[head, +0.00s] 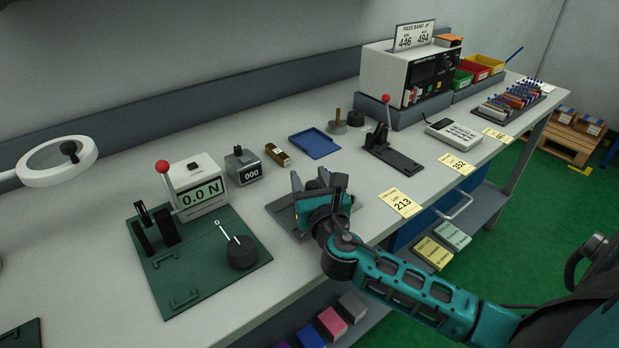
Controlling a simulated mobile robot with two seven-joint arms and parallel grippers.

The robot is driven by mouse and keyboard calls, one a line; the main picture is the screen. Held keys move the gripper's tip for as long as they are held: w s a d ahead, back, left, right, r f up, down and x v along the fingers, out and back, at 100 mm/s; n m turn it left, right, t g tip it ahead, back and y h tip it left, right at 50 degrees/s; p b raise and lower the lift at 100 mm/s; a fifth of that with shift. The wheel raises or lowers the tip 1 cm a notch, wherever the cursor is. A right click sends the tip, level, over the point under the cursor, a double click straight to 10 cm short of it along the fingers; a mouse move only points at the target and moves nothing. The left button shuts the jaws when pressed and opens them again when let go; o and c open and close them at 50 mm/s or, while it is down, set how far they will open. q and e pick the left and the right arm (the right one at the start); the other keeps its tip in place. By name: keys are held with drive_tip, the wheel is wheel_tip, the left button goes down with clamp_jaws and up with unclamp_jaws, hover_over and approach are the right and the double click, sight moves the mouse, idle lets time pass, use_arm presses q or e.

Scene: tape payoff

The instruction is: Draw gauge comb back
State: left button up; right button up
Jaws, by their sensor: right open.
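My right gripper (311,182) reaches in from the lower right over the front part of the bench. Its jaws are open, pointing away from me, with nothing visible between them. A dark grey plate (282,215) lies under it, largely covered by the gripper and wrist. I cannot make out a gauge comb clearly; any comb on that plate is hidden behind the gripper. My left gripper is not in view.
Left stands a green board (190,283) with a force display (201,193) and black dial (240,252). A counter (243,167), blue tray (314,144) and red-knobbed lever fixture (388,140) stand behind. A yellow card (399,203) lies right of the gripper.

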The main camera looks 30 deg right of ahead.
drive_tip(key=shift+w, duration=0.2)
drive_tip(key=shift+d+r, duration=0.1)
clamp_jaws()
idle(0.5)
